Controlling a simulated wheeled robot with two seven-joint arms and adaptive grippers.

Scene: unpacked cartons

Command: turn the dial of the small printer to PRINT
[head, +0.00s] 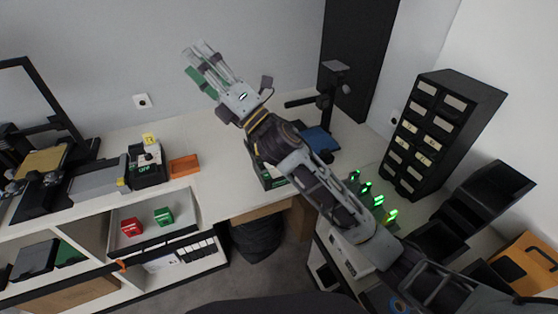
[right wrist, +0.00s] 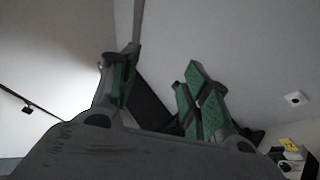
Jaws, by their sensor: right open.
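The small printer (head: 148,168) is a dark box on the white bench at the left of the head view, with a yellow tag (head: 149,139) above it. Green lettering that looks like OFF shows on its front. A pale round part on its top may be the dial, but its setting is too small to read. In the right wrist view part of the printer (right wrist: 298,165) shows at the lower right corner. My right gripper (head: 203,66) is open and empty, raised to the printer's right and apart from it. My left gripper is out of view.
An orange block (head: 184,166) lies right of the printer. A 3D-printer-like frame (head: 45,105) stands at the left. An open drawer (head: 188,235) below holds red and green blocks. A camera stand (head: 325,97) and black drawer cabinet (head: 432,130) stand right. Bench space behind the orange block is clear.

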